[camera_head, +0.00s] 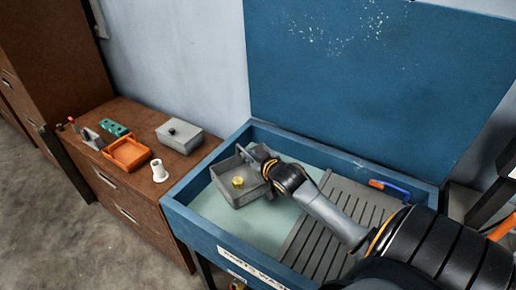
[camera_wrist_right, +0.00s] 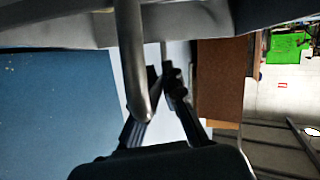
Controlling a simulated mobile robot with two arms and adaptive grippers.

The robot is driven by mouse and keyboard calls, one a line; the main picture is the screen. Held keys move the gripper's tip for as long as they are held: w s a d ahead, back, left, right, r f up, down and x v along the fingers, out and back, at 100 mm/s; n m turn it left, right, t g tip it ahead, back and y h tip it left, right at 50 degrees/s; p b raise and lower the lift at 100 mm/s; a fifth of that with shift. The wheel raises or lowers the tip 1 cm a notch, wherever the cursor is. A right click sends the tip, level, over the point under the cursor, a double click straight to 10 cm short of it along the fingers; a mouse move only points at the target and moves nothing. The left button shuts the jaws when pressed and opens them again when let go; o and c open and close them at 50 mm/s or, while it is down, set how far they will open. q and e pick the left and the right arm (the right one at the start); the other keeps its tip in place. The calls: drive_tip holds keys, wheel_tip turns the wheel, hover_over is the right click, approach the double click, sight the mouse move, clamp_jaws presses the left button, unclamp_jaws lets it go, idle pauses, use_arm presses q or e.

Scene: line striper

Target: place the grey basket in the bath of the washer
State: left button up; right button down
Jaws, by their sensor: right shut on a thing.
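The grey basket (camera_head: 222,190) is over the left part of the bath (camera_head: 205,207), inside its outline in the head view. A brass-coloured piece (camera_head: 238,182) lies in the basket. I cannot tell whether the basket touches the bath floor. The washer (camera_head: 183,187) is a blue tub with its lid (camera_head: 350,80) raised. My right gripper (camera_head: 264,163) is shut on the basket at its far right side. In the wrist view a grey bent bar, the basket's handle (camera_wrist_right: 133,60), passes by the fingers (camera_wrist_right: 165,100). My left gripper is out of view.
A dark slatted rack (camera_head: 300,238) covers the bath's right part, with a blue and orange brush-like tool (camera_head: 390,187) behind it. On the brown cabinet (camera_head: 135,187) stand a grey lidded box (camera_head: 180,137), an orange tray (camera_head: 127,153), a white part (camera_head: 159,171) and a green block (camera_head: 113,128).

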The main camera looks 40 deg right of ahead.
sight(253, 183)
drive_tip(key=shift+w+d+f+b, duration=0.1)
drive_tip(key=shift+f+b, duration=0.15)
drive_tip(key=shift+f, duration=0.25)
drive_tip(key=shift+w+d+f+b, duration=0.1)
drive_tip(key=shift+f+b, duration=0.1)
drive_tip(key=shift+f, duration=0.25)
wheel_tip(253, 183, down, 5)
drive_tip(key=shift+a+r+p, duration=0.1)
drive_tip(key=shift+a+p, duration=0.05)
drive_tip(key=shift+p, duration=0.15)
wheel_tip(253, 183, down, 5)
drive_tip(key=shift+r, duration=0.1)
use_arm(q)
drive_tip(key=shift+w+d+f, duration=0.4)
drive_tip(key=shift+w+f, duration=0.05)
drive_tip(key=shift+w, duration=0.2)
use_arm(e)
drive_tip(key=c, duration=1.9)
unclamp_jaws()
drive_tip(key=shift+s+f, duration=0.1)
drive_tip(key=shift+f, duration=0.15)
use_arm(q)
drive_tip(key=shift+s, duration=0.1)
use_arm(e)
drive_tip(key=o, duration=0.4)
drive_tip(key=shift+o, duration=0.2)
